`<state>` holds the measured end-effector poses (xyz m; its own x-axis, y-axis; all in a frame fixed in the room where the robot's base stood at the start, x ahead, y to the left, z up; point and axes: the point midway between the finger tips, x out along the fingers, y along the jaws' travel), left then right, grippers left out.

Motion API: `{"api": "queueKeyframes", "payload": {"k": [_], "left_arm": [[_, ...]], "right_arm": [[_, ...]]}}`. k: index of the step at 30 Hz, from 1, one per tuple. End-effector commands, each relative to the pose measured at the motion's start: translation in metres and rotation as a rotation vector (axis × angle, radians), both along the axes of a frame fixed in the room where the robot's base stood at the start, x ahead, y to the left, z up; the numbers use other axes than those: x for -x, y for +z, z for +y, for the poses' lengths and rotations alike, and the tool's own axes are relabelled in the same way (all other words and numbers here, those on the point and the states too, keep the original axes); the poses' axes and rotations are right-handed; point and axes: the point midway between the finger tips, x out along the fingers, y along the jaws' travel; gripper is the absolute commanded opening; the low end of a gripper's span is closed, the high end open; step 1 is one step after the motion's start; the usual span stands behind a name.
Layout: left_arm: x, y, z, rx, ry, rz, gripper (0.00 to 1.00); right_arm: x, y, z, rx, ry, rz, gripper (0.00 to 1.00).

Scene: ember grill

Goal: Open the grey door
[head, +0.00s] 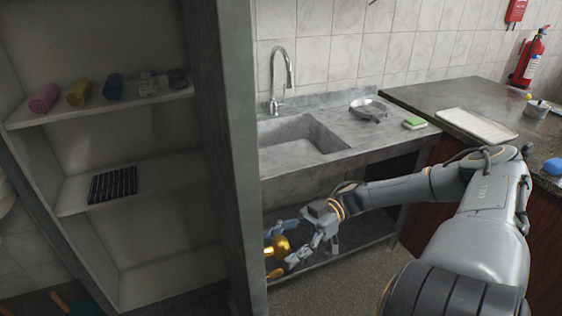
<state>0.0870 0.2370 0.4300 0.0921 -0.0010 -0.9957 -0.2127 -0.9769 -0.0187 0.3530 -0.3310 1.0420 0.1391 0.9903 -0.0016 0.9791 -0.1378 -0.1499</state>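A tall grey upright panel (223,150) stands in the middle left, seen nearly edge-on along the open shelf unit. I take it for the grey door, but cannot tell it from the unit's side wall. My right gripper (281,246) is low, just right of the panel's edge. A gold, knob-like part (281,247) shows between its spread fingers. I cannot tell whether the fingers touch it or whether it is fixed to the panel. My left gripper is not in view.
The shelf unit (100,117) at left holds rolled cloths, small jars and a black tray (112,184). A sink counter (370,140) stands right of the panel, above a low shelf (345,245). A dark counter (470,95) is at the right.

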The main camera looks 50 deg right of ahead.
Motion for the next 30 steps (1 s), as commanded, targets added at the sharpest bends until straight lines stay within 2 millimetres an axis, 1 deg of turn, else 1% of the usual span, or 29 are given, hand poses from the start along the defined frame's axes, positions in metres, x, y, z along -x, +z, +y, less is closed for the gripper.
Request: {"api": "queueKeyframes", "payload": {"k": [5, 8, 11, 15, 18, 21, 25, 30], "left_arm": [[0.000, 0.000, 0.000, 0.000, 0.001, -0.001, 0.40], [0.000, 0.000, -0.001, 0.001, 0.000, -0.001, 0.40], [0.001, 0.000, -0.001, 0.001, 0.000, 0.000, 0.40], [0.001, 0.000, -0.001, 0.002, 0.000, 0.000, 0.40], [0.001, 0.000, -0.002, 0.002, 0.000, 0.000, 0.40], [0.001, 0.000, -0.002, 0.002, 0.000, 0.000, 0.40], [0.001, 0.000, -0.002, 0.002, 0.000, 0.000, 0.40], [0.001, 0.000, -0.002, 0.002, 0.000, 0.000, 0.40]], "right_arm": [[0.000, 0.000, -0.003, 0.000, 0.000, -0.001, 0.69], [0.001, 0.000, -0.012, 0.002, -0.001, 0.000, 0.69], [0.004, 0.000, -0.030, 0.002, -0.003, 0.000, 0.69], [0.007, 0.000, -0.062, 0.001, -0.004, -0.003, 0.69], [0.010, 0.000, -0.082, 0.001, -0.004, -0.003, 0.69], [0.013, 0.000, -0.097, -0.001, -0.004, -0.003, 0.69], [0.014, 0.000, -0.111, 0.000, -0.003, -0.003, 0.69], [0.016, 0.000, -0.119, -0.001, 0.000, -0.001, 0.69]]}}
